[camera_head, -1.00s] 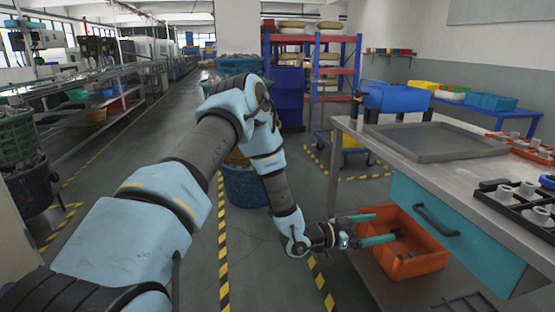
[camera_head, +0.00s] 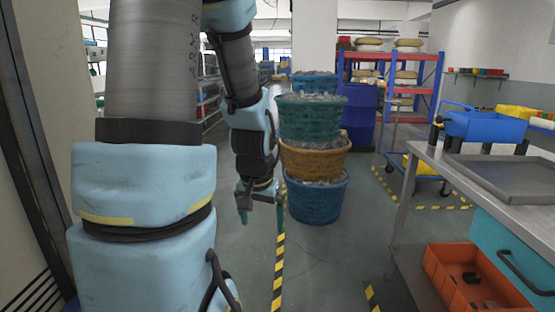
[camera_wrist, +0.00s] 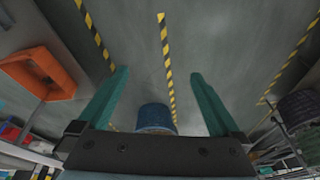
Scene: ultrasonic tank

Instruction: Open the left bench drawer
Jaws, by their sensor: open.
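The teal bench drawer (camera_head: 488,238) is at the right edge of the head view, under the metal bench top, and its right part is cut off. Its black bar handle (camera_head: 523,273) runs across the front. The drawer front looks close under the bench edge; I cannot tell if it is fully shut. My gripper (camera_head: 261,212) hangs low in mid-picture, well left of the drawer and apart from it, with fingers pointing down. In the wrist view, the teal fingers (camera_wrist: 158,76) are spread with nothing between them. The drawer is not clearly visible there.
An orange bin (camera_head: 443,268) sits below the drawer; it also shows in the wrist view (camera_wrist: 57,76). Stacked baskets (camera_head: 319,200) stand just behind my gripper. A grey tray (camera_head: 500,176) and a blue box (camera_head: 487,127) are on the bench. Floor between gripper and bench is clear.

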